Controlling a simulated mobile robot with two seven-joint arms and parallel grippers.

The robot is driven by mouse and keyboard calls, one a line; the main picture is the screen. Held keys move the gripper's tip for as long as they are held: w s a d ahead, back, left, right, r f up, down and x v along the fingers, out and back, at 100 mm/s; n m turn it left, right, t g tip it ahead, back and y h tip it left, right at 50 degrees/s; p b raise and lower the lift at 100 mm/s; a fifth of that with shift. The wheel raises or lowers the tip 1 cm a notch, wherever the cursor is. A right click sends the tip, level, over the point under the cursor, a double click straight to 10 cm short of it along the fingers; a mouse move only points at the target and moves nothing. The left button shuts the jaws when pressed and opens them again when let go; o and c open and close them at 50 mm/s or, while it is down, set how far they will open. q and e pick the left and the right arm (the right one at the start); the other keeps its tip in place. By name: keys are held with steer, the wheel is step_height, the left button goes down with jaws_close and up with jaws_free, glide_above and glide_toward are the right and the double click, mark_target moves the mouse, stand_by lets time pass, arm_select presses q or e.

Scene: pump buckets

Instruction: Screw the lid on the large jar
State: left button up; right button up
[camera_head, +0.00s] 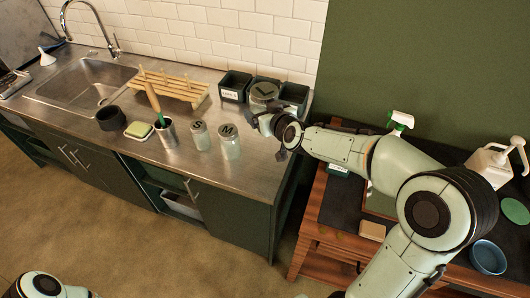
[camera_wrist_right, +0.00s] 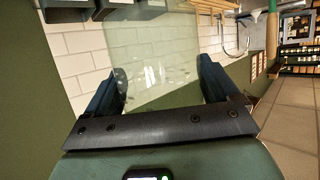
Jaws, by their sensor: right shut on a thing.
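The large jar (camera_head: 258,104) is clear glass and stands near the right end of the steel counter. A round lid marked L (camera_head: 264,90) sits at its top; I cannot tell whether it is screwed tight. My right gripper (camera_head: 258,120) is shut on the jar from the front right. In the right wrist view the jar's clear glass (camera_wrist_right: 160,60) fills the space between the two fingers (camera_wrist_right: 162,92), and its lid cannot be made out. My left gripper is out of view; only part of my left arm shows at the bottom left.
Smaller jars with lids marked S (camera_head: 199,134) and M (camera_head: 229,140) stand left of the large jar. Dark bins (camera_head: 234,86) stand behind it.

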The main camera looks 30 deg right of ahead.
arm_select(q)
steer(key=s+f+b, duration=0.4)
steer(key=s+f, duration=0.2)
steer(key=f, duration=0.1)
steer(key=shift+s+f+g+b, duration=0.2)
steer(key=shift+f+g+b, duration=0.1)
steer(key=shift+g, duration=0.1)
arm_select(e)
step_height(320, 180, down, 12)
steer(key=shift+s+f, duration=0.15)
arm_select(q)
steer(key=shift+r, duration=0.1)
arm_select(e)
steer(key=shift+f, duration=0.1)
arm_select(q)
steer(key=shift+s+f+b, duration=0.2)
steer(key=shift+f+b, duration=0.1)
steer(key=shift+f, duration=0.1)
arm_select(e)
steer(key=shift+f, duration=2.1)
